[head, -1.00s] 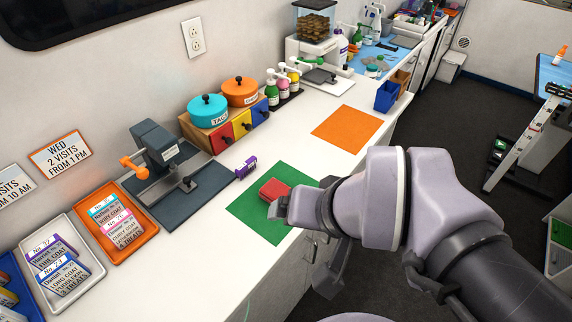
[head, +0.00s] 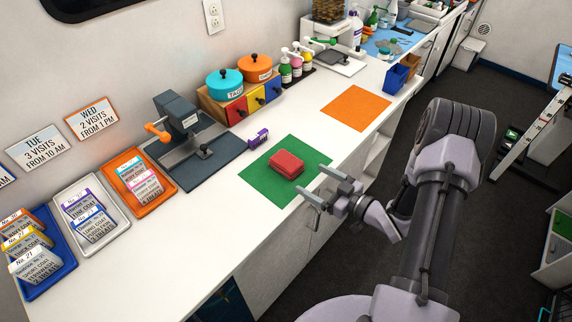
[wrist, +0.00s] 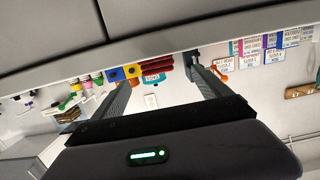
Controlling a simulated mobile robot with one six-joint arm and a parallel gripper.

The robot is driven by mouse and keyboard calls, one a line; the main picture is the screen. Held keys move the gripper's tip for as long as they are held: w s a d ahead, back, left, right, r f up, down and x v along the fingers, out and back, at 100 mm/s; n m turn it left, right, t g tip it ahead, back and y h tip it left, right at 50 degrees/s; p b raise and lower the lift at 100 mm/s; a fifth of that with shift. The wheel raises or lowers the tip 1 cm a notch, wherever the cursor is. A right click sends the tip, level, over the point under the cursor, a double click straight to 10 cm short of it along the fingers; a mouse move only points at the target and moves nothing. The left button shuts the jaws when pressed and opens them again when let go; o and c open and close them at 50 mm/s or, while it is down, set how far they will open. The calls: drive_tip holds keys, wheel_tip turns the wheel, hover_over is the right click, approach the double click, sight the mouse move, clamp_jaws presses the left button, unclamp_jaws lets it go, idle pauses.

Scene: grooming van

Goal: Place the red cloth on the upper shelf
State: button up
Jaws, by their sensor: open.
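The red cloth (head: 287,162), a small folded block, lies on the green mat (head: 255,180) on the white counter. My gripper (head: 314,184) is open and empty, just right of the cloth near the counter's front edge, with its fingers pointing towards the cloth and apart from it. In the wrist view, which looks upside down, the cloth (wrist: 180,66) shows edge-on between the two open fingers. An open white shelf unit (head: 377,160) shows under the counter, right of my gripper; my arm partly hides it, and I cannot tell its levels clearly.
A purple item (head: 258,138) lies behind the green mat. A dark press (head: 188,140) and card trays (head: 92,215) stand left. The orange mat (head: 356,107) is bare. Drawers with pots (head: 243,92) and pump bottles stand behind.

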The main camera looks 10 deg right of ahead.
sight(286, 160)
drive_tip(key=b+x, duration=0.3)
drive_tip(key=x, duration=0.9)
drive_tip(key=shift+w+d+r, duration=0.1)
drive_tip(key=shift+w+d, duration=0.05)
drive_tip(key=shift+d, duration=0.05)
drive_tip(key=c, duration=1.6)
drive_tip(key=shift+o, duration=0.2)
drive_tip(key=shift+r+p, duration=0.3)
drive_tip(key=shift+r, duration=0.2)
drive_tip(key=r, duration=0.1)
drive_tip(key=s+r+p, duration=0.1)
drive_tip(key=r, duration=0.1)
drive_tip(key=shift+m+t+h, duration=0.4)
drive_tip(key=shift+m+h, duration=0.2)
drive_tip(key=shift+h, duration=0.2)
drive_tip(key=s+r, duration=0.1)
drive_tip(key=s, duration=0.3)
drive_tip(key=s+b, duration=0.1)
drive_tip(key=s, duration=0.3)
drive_tip(key=s+r, duration=0.1)
drive_tip(key=s, duration=0.3)
drive_tip(key=shift+s+d+r, duration=0.2)
drive_tip(key=shift+s+r, duration=0.2)
drive_tip(key=shift+w+d+r, duration=0.1)
drive_tip(key=shift+d+r, duration=0.05)
drive_tip(key=shift+r, duration=0.3)
